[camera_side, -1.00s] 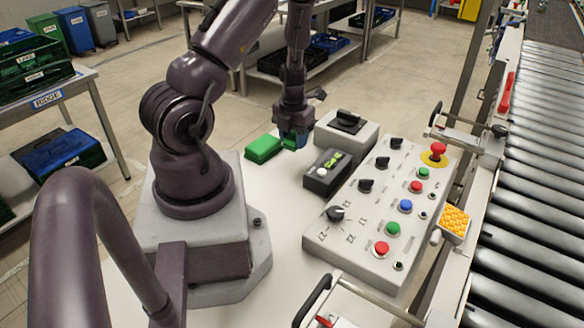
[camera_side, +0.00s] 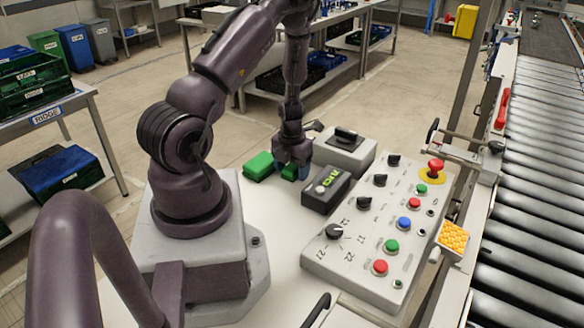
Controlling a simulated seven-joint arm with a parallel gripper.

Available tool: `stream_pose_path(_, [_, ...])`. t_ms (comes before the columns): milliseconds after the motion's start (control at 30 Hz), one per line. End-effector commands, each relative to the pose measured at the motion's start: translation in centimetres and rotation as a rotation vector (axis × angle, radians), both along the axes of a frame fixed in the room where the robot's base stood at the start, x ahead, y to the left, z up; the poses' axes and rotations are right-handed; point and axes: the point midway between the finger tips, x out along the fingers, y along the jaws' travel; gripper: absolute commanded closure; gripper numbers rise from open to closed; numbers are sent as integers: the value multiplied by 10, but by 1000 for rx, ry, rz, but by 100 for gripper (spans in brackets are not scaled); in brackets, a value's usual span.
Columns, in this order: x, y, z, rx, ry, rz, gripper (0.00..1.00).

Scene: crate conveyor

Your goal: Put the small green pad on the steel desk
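A small green pad (camera_side: 289,173) shows low between the fingers of my gripper (camera_side: 293,168), which points down just above the pale tabletop. The fingers partly hide the pad, and I cannot tell whether they press on it or whether it touches the tabletop. A larger green block (camera_side: 258,166) lies just left of it. At the left edge stands a grey metal table (camera_side: 75,103) labelled RIDGE; another metal bench (camera_side: 342,30) stands at the back. The frames do not settle which one is the steel desk.
A dark box (camera_side: 325,190) with a lit display and a grey switch box (camera_side: 345,150) stand close right of my gripper. A sloped button panel (camera_side: 345,255) lies further right, then the roller conveyor (camera_side: 530,190). Green crates (camera_side: 35,82) occupy the RIDGE table.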

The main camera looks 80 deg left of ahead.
Motion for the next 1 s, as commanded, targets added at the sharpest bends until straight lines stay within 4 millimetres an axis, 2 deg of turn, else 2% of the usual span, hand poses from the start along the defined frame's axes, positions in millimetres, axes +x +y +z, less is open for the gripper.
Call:
stream_pose_path(133, [0,0,3,1,-1,0,34])
stream_pose_path(233, [1,1,12,4,-1,-3,34])
stream_pose_path(633, [1,-1,94,4,-3,-5,34])
stream_pose_path(867, [-1,-2,120,1,-2,-5,34])
stream_pose_path(967, [6,-10,130,-8,-21,-85,34])
stream_pose_path(1000, [12,-16,137,-13,-38,-163,34])
